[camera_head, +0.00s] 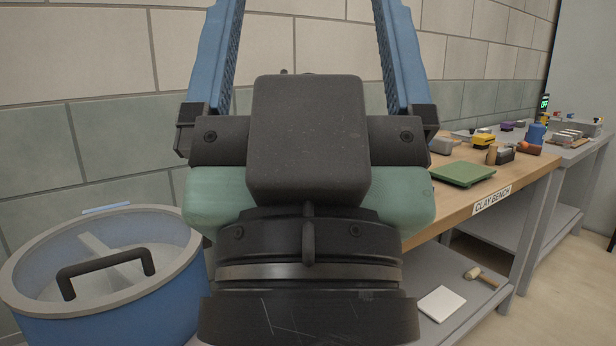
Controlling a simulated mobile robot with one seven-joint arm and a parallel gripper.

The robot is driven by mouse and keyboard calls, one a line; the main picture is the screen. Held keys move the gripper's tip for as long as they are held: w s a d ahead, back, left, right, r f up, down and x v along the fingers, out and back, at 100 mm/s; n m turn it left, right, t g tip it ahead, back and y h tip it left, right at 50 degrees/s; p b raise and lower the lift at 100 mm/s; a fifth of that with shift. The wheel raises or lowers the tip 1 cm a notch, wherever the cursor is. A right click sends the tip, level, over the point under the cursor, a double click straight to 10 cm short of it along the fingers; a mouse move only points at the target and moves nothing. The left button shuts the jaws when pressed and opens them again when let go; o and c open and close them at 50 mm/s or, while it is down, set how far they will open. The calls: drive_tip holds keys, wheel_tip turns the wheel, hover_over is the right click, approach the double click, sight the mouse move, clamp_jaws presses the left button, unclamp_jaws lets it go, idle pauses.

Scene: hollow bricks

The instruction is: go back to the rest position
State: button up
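My gripper (311,20) fills the middle of the camera view and points upward, seen from behind its dark wrist. Its two blue fingers stand wide apart, one on each side, and both run out of the top edge, so their tips are cut off. Only the tiled wall shows in the visible gap between them, and I see nothing held. The dark wrist housing hides the lower part of the gap and much of what lies behind it.
A blue drum (110,312) with a handled lid stands at lower left. The wooden clay bench (535,172) is at right, bearing a green board (462,173) and several small items. A mallet (481,276) and white slab (441,303) lie on its lower shelf. A grey table (566,160) stands beyond.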

wheel_tip(320, 180, up, 31)
drive_tip(key=p, duration=2.8)
drive_tip(key=shift+f, duration=0.15)
